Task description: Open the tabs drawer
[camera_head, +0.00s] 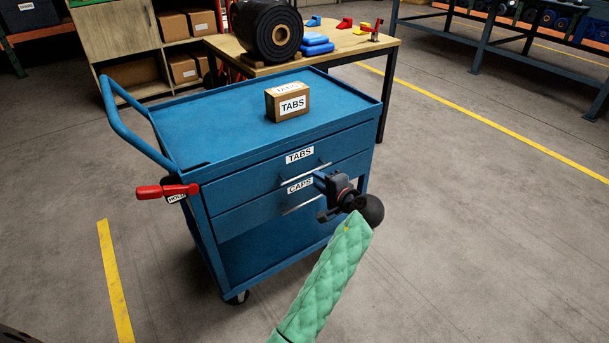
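The blue cart (200,120) holds two closed drawers, one above the other. The upper drawer, the tabs drawer (240,177), has a white TABS label (300,156) and a pale bar handle (296,178). The lower drawer (240,212) has a CAPS label (300,186) and its own bar handle (297,206). Contact with a handle cannot be made out.
A cardboard box labelled TABS (287,102) stands on the cart top. A red clamp with a HOLD tag (167,191) is at the cart's left corner, below the push handle (120,118). A wooden table (354,48) with a black roll (268,32) stands behind. Floor is clear on the right.

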